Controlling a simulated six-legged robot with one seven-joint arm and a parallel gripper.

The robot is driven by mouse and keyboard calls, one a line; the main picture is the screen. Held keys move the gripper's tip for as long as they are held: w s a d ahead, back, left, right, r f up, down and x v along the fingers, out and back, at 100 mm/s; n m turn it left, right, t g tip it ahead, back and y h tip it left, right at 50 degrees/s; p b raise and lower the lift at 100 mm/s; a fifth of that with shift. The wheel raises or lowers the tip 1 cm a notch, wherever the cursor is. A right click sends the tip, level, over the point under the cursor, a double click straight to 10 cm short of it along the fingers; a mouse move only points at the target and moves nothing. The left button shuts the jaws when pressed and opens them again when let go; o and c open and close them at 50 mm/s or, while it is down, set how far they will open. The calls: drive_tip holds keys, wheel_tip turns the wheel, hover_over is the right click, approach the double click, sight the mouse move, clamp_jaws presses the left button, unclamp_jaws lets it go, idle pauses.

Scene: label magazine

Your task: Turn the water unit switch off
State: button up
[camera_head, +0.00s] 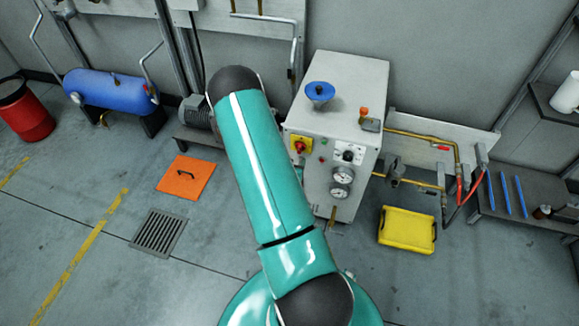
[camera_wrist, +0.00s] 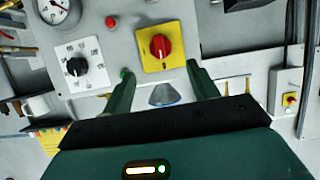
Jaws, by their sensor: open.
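The water unit is a pale grey cabinet (camera_head: 345,80) with a red rotary switch (camera_head: 300,147) on a yellow plate on its front. In the wrist view the red switch (camera_wrist: 160,46) is close, and its grip ridge runs roughly up and down the picture. My gripper (camera_wrist: 163,82) is open and empty, its two dark green fingers pointing at the panel on either side of the yellow plate's lower edge. I cannot tell whether they touch anything. In the head view my arm hides the gripper.
A blue funnel (camera_head: 320,92) stands on top. Brass pipes (camera_head: 420,137) run right. A yellow case (camera_head: 407,230) and an orange plate (camera_head: 186,178) lie on the floor.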

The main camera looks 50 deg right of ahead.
drive_tip(key=v, duration=0.4)
drive_tip(key=shift+a+r, duration=0.1)
drive_tip(key=shift+a, duration=0.1)
idle(0.3)
